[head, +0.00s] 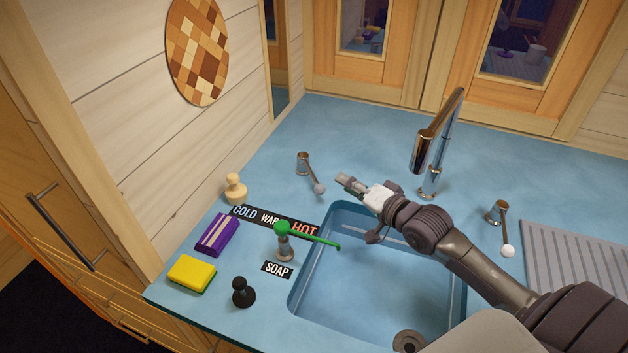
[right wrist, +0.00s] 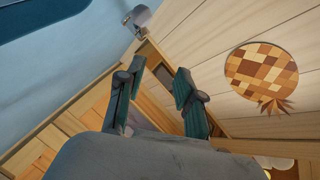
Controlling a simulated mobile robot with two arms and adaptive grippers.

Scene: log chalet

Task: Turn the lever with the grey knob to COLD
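The lever with the grey knob (head: 319,188) stands on the blue counter behind the sink's left back corner, on a metal post (head: 303,160). Its arm slants toward the front right, roughly toward the HOT end of the label strip. My left gripper is not in view.
A green soap pump (head: 285,240) stands in front of the lever. A chrome faucet (head: 430,150) rises right of my gripper, and a white-knobbed lever (head: 508,251) is farther right. A wooden peg (head: 235,188), purple packet (head: 217,234), yellow sponge (head: 191,274) and black stamp (head: 243,292) stand left.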

